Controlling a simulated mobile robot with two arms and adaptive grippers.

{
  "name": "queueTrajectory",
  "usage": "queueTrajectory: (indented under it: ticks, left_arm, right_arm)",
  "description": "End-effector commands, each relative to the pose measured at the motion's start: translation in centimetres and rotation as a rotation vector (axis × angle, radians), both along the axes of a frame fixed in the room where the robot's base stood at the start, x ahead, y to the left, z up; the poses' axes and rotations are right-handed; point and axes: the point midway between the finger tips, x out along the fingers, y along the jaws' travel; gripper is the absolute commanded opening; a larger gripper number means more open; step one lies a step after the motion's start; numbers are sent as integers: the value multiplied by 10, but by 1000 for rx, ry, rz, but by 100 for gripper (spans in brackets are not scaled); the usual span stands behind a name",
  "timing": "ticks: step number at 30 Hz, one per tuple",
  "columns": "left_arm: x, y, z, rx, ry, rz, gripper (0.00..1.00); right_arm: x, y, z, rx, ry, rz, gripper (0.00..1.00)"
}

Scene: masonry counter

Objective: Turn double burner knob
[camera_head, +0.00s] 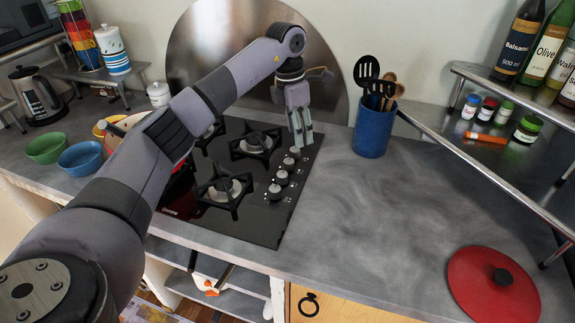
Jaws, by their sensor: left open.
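The black gas cooktop (258,226) is set in the grey counter. Several silver-black knobs (282,178) run in a row along its right side. Burners with black grates (223,190) stand to their left. Which knob belongs to the double burner I cannot tell. My left gripper (302,138) points down at the far end of the knob row, close to the farthest knob (294,152). It is open, with nothing seen between its fingers. Whether it touches that knob is unclear. My left arm hides the cooktop's left part. My right gripper is out of view.
A blue utensil holder (372,130) stands right of the gripper. A red lid (492,287) lies at the front right. A metal shelf (510,150) with small jars is at the right. Bowls (80,158) sit at the left. The counter's middle right is clear.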

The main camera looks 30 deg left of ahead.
Motion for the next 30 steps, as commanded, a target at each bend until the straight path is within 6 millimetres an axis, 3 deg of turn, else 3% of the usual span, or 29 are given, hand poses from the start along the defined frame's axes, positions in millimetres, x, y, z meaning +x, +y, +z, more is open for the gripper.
queueTrajectory:
  ticks: [1, 3, 8, 30]
  left_arm:
    - [-5, 18, 9, 45, 25, 23, 49]
    - [-10, 33, 16, 85, 52, 45, 49]
    - [-15, 43, 11, 111, 76, 59, 49]
    - [-15, 40, -134, 106, 74, 57, 49]
  right_arm:
    - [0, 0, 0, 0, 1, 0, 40]
    - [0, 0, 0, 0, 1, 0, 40]
    - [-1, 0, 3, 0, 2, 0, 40]
    - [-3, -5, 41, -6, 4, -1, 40]
